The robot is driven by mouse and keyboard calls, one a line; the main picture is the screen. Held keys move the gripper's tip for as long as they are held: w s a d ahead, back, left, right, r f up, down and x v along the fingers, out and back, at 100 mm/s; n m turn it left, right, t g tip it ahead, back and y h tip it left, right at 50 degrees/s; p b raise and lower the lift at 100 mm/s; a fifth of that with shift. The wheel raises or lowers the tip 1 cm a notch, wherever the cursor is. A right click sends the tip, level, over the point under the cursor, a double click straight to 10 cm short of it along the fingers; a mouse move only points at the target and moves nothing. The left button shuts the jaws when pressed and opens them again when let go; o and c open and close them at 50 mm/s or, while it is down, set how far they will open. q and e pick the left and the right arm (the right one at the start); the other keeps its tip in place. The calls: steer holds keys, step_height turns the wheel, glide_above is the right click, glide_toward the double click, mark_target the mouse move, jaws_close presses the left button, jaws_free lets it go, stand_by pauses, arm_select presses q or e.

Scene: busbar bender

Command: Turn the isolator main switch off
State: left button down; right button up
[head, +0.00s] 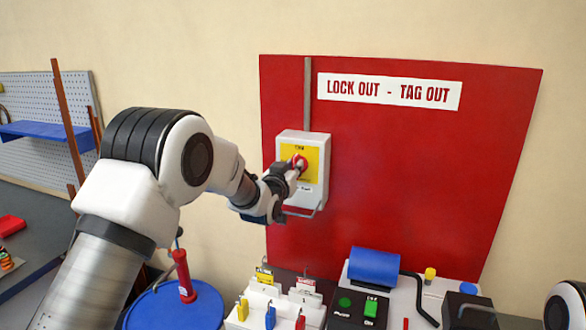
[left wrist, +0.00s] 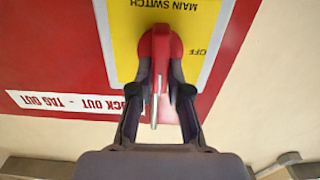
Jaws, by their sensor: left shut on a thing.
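The isolator main switch (head: 313,196) is a light grey box on the red board. It has a yellow plate (head: 314,153) and a red rotary handle (head: 301,159). My left gripper (head: 295,167) reaches it from the left, fingers at the handle. In the left wrist view, upside down, my left gripper (left wrist: 161,76) is shut on the red handle (left wrist: 161,48), a finger on each side. There the handle lies upright in the picture, and the OFF mark on the yellow plate (left wrist: 122,42) is to its right. The fingers hide part of the handle. My right gripper is out of view.
The red LOCK OUT - TAG OUT board (head: 430,170) stands behind the switch. Below are a padlock stand (head: 262,296), a blue roll (head: 374,267) on a machine and a blue drum (head: 150,310) with a red-handled tool (head: 183,275). A pegboard (head: 45,150) is at left.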

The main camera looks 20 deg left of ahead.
arm_select(q)
steer(key=shift+a+f+n+b, duration=0.1)
steer(key=shift+f+n+b, duration=0.15)
steer(key=shift+n+b, duration=0.8)
steer(key=n+b, duration=0.2)
steer(key=shift+a+n, duration=0.1)
steer(key=shift+n, duration=0.25)
steer(key=shift+a+n+b, duration=0.15)
steer(key=shift+n+b, duration=1.05)
steer(key=shift+n, duration=2)
steer(key=shift+a+n+b, duration=0.1)
steer(key=shift+n+b, duration=1.05)
steer(key=shift+n, duration=2.05)
steer(key=shift+w, duration=0.1)
